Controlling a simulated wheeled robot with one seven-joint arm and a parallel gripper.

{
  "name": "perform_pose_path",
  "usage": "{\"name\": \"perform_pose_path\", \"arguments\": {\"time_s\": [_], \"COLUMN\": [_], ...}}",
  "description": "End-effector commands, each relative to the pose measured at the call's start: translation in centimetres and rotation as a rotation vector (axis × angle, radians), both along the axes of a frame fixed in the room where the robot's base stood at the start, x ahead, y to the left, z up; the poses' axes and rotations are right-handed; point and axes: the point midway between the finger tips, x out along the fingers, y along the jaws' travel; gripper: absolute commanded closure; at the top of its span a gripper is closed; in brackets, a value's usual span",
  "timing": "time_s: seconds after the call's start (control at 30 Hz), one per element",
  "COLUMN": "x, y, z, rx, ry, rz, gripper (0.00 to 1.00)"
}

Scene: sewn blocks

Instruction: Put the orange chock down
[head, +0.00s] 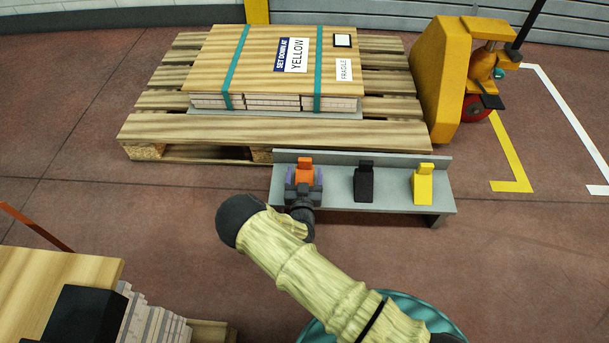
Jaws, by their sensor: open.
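The orange chock (305,166) stands on the grey rack (389,203), at its left end. My gripper (304,178) is open at the chock, with one finger to its left and one to its right. The gripper hides the chock's lower part. Whether the fingers touch its sides is too small to tell. My arm reaches up to it from the lower right.
A black chock (364,183) and a yellow chock (423,187) stand to the right on the rack. Behind is a pallet (190,131) with a strapped, labelled crate (208,57). A yellow pallet truck (440,75) stands at right.

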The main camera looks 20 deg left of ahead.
Motion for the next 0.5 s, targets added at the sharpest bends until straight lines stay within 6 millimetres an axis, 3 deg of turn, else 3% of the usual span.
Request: {"name": "perform_pose_path", "arguments": {"time_s": [0.2, 0.5], "x": [-0.1, -3.5], "y": [0.2, -1.1], "z": [-0.3, 0.5], "rx": [0.000, -0.002], "ry": [-0.002, 0.003], "rz": [0.004, -0.001], "gripper": [0.24, 0.24]}}
